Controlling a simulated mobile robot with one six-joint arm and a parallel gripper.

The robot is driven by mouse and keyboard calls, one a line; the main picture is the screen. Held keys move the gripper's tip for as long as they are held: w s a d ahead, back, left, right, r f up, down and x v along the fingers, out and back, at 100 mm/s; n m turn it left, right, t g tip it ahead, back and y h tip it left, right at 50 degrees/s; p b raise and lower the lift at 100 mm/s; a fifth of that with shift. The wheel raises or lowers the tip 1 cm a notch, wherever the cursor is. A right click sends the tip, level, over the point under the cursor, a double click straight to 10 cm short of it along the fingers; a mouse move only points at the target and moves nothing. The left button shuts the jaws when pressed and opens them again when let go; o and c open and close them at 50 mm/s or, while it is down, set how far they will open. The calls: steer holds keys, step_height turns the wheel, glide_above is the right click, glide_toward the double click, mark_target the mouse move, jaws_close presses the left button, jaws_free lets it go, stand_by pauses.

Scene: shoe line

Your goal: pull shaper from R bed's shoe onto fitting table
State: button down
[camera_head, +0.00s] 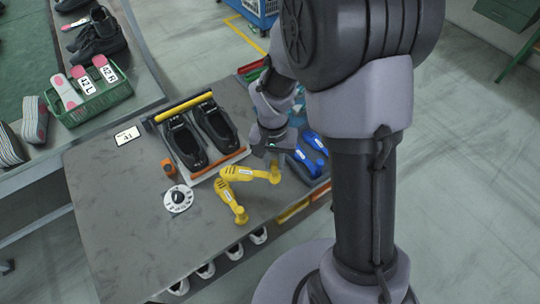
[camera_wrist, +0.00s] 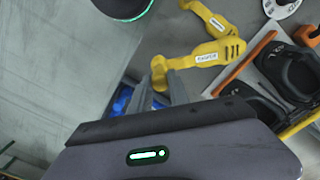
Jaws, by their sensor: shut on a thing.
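My gripper (camera_wrist: 166,84) is shut on the knob at the end of a yellow shaper (camera_wrist: 209,54). That shaper also shows in the head view (camera_head: 245,173), over the grey fitting table (camera_head: 115,220), in front of the shoes. I cannot tell whether it touches the table. A second yellow shaper (camera_head: 231,199) lies close to it, nearer the table's front edge. Two black shoes (camera_head: 185,142) (camera_head: 214,122) lie side by side in the beds, and their openings look empty. My wrist hides part of the area right of the shoes.
Blue shapers (camera_head: 307,153) lie at the table's right side. An orange item (camera_head: 168,167), a round white dial (camera_head: 178,198) and a card (camera_head: 127,135) are left of the shapers. A green basket (camera_head: 95,105) stands on the neighbouring line. The table's front left is clear.

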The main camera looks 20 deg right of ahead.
steer(key=m, duration=0.1)
steer(key=s+m+p, duration=0.1)
steer(key=m, duration=0.1)
steer(key=shift+s+a+r, duration=0.1)
steer(key=shift+a+r, duration=0.1)
steer(key=shift+r, duration=0.1)
steer(key=shift+s+m+p, duration=0.15)
steer(key=shift+m+p, duration=0.55)
steer(key=shift+m, duration=0.3)
step_height(320, 180, down, 9)
steer(key=s+m+b, duration=0.1)
steer(key=m+b, duration=0.3)
steer(key=shift+d+b, duration=0.2)
steer(key=shift+b, duration=0.2)
steer(key=shift+r, duration=0.15)
steer(key=c, duration=1.2)
jaws_free()
steer(key=shift+o, duration=0.2)
